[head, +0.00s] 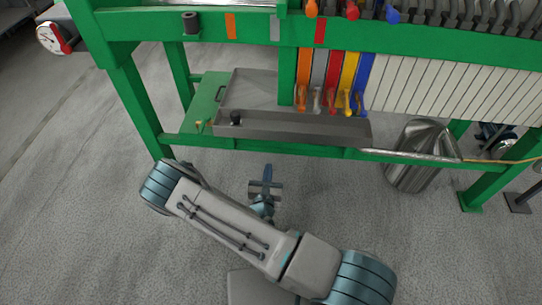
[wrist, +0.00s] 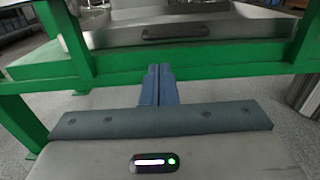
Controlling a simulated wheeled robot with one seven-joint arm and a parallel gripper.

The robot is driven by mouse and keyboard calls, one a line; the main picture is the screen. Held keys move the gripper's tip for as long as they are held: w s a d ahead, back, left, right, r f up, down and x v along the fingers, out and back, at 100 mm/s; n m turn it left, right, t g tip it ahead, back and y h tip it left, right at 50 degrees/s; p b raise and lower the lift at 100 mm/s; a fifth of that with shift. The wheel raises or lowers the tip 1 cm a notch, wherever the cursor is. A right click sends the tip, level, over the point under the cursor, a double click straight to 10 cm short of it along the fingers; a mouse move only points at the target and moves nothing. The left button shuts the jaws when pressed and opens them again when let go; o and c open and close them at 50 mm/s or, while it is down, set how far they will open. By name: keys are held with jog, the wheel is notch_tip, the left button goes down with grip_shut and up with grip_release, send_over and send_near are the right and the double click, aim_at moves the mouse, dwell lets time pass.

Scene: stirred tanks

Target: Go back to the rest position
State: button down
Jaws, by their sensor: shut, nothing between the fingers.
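My gripper (head: 267,172) is in front of the green frame's lower rail in the head view, above the grey floor. In the wrist view its two blue-grey fingers (wrist: 158,84) lie side by side, closed together with nothing between them. They point toward the green rail (wrist: 190,58) and appear apart from it, though the exact gap cannot be told. My arm is folded across the lower middle of the head view.
A green frame (head: 150,110) spans the view. A metal bucket (head: 420,155) stands at the right. A dial gauge (head: 52,38) is at the upper left. Open floor lies left.

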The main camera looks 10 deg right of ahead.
jog(key=s+d+r+m+g+h+p, duration=0.35)
jog(key=d+r+m+g, duration=0.2)
jog(key=r+m, duration=0.4)
jog(key=s+d+r+m+g+h+p, duration=0.35)
jog(key=r+m+g+p, duration=0.2)
jog(key=r, duration=0.75)
jog(key=s+d+r+m+g+h+p, duration=0.2)
jog(key=s+d+r+m+g+p, duration=0.3)
jog(key=r+m, duration=0.5)
jog(key=s+a+r+m+y+p, duration=0.2)
jog(key=s+r+m+y+p, duration=0.1)
jog(key=r, duration=0.6)
jog(key=s+a+r+m+y+p, duration=0.2)
jog(key=r+y+p, duration=0.3)
jog(key=r, duration=0.4)
jog(key=s+a+r+m+t+y+p, duration=0.1)
jog(key=s+a+r+m+y+p, duration=0.1)
jog(key=r, duration=0.8)
jog(key=s+m+y+p, duration=0.1)
jog(key=s+y+p, duration=0.1)
jog(key=s+y, duration=0.1)
jog(key=shift+m, duration=0.3)
jog(key=shift+s, duration=0.1)
